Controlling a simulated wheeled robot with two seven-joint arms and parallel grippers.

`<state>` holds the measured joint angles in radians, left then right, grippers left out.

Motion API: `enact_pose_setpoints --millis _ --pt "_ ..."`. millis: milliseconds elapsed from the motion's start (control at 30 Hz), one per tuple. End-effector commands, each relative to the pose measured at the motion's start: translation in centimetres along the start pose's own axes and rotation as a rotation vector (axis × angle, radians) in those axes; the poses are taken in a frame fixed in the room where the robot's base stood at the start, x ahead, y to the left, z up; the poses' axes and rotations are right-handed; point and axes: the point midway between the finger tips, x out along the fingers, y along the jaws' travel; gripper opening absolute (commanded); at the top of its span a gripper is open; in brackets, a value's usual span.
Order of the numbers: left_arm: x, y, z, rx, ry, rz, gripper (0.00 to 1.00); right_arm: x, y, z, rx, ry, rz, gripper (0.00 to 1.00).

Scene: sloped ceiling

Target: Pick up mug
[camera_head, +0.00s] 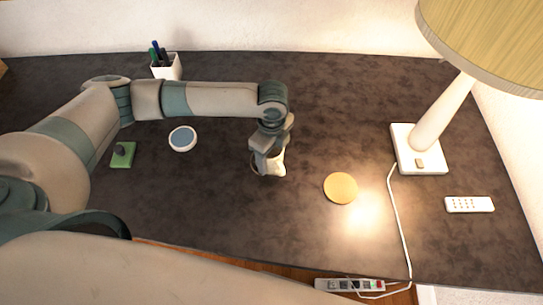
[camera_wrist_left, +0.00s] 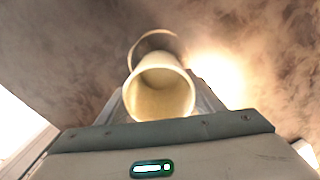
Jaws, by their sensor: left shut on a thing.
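The white mug (camera_head: 276,163) is at the middle of the dark table, at the end of my left arm. My left gripper (camera_head: 268,160) points down and is shut on the mug, covering part of it. In the left wrist view the mug (camera_wrist_left: 160,92) shows its open mouth and a round handle at the top, between the fingers. I cannot tell whether its base touches the table. My right gripper is not in view.
A round yellow coaster (camera_head: 341,188) lies right of the mug. A lamp (camera_head: 420,150), a remote (camera_head: 469,204) and a power strip (camera_head: 350,285) are farther right. A round white-rimmed object (camera_head: 182,139), a green block (camera_head: 123,155) and a pen cup (camera_head: 167,68) are left.

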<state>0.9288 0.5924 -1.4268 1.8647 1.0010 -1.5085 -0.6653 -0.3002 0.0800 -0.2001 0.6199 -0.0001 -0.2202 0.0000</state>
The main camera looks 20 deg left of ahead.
Motion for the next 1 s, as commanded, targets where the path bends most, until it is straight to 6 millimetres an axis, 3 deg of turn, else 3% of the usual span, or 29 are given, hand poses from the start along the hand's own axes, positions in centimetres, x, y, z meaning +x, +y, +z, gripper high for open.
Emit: enact_pose_setpoints --millis 267,467,800,1000 --pt "-1.3 -0.1 0.0 -0.001 0.001 -0.003 0.3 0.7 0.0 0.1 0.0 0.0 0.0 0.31" --pt "-4.2 -0.1 -0.1 0.002 0.001 -0.005 0.3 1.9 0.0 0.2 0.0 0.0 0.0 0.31" --pt "-8.0 2.8 -6.3 0.006 0.004 -0.004 0.3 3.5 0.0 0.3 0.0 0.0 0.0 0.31" --pt "-9.9 4.1 -9.0 0.004 0.002 -0.004 0.3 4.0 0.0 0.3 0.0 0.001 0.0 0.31"
